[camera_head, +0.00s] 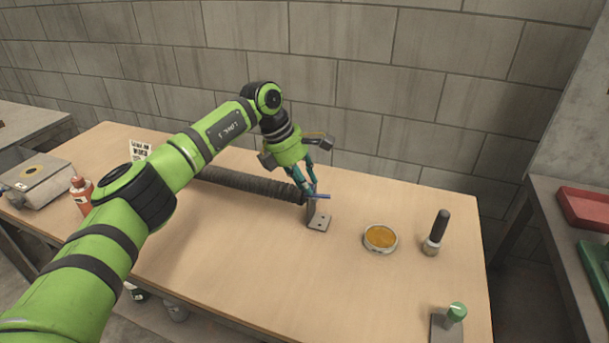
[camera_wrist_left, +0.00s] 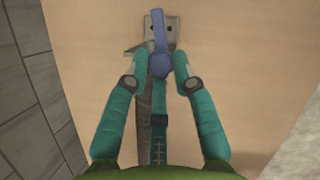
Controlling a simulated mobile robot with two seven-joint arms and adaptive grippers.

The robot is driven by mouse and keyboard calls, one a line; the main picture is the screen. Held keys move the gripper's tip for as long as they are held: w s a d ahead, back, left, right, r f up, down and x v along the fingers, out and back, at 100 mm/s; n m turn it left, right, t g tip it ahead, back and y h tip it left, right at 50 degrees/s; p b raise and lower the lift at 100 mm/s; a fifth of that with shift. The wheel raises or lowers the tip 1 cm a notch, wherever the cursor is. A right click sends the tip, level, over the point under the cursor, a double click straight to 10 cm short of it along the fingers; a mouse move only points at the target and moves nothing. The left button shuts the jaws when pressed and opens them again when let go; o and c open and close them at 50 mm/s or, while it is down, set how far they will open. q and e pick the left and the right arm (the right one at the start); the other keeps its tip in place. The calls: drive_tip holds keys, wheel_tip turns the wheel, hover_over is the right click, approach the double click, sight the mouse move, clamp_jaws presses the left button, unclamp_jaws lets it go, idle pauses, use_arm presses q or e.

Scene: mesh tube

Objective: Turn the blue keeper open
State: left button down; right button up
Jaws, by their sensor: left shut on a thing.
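The blue keeper (camera_head: 321,197) is a small flat bar at the top of a grey metal bracket (camera_head: 320,223). In the left wrist view the blue keeper (camera_wrist_left: 158,38) has a rounded end between the fingers and a bar reaching over the bracket (camera_wrist_left: 178,30). My left gripper (camera_head: 311,190) comes down from above and is shut on the keeper; its fingertips (camera_wrist_left: 158,62) flank the rounded end. A dark ribbed mesh tube (camera_head: 250,182) runs left from the bracket. The fingers partly hide where tube and keeper meet. My right gripper is not in view.
An amber-filled round dish (camera_head: 380,237), a black-handled tool (camera_head: 437,232) and a green-knobbed fixture (camera_head: 456,313) stand to the right. A red bottle (camera_head: 82,192) and a grey box (camera_head: 36,177) are at left. The front middle of the table is clear. A block wall stands behind.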

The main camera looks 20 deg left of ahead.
use_arm(q)
drive_tip(key=shift+w+d+r+m+g+p, duration=0.15)
drive_tip(key=shift+m+g+p, duration=0.25)
drive_tip(key=shift+m, duration=0.8)
drive_tip(key=c, duration=1.1)
unclamp_jaws()
drive_tip(key=shift+o, duration=0.2)
drive_tip(key=shift+a+r, duration=0.2)
drive_tip(key=v, duration=1.1)
drive_tip(key=shift+r, duration=0.25)
